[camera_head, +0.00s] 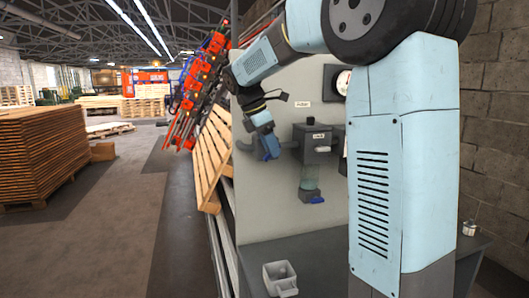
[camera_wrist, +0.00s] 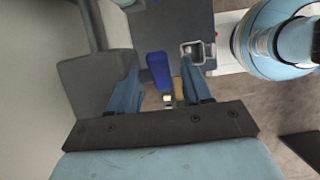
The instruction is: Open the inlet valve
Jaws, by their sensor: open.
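My gripper (camera_head: 267,147) hangs in front of the grey panel, left of a dark box. In the wrist view, my gripper (camera_wrist: 160,66) is open, its two blue fingers apart. A blue valve lever (camera_wrist: 158,70) shows between them with gaps on both sides; I cannot tell its depth. A small brass-coloured part (camera_wrist: 168,99) lies at its near end, partly hidden by the gripper. In the head view the lever cannot be told apart from the blue fingers. The dark box (camera_head: 315,150) has a clear bowl (camera_head: 309,177) below it and another blue handle (camera_head: 317,200) under that.
A grey bench (camera_head: 315,245) runs below the panel, with a pale open cup (camera_head: 281,278) on it; the cup (camera_wrist: 194,51) also shows in the wrist view. A pallet (camera_head: 212,160) leans at the panel's left. Stacked boards (camera_head: 42,152) stand far left. The floor between is clear.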

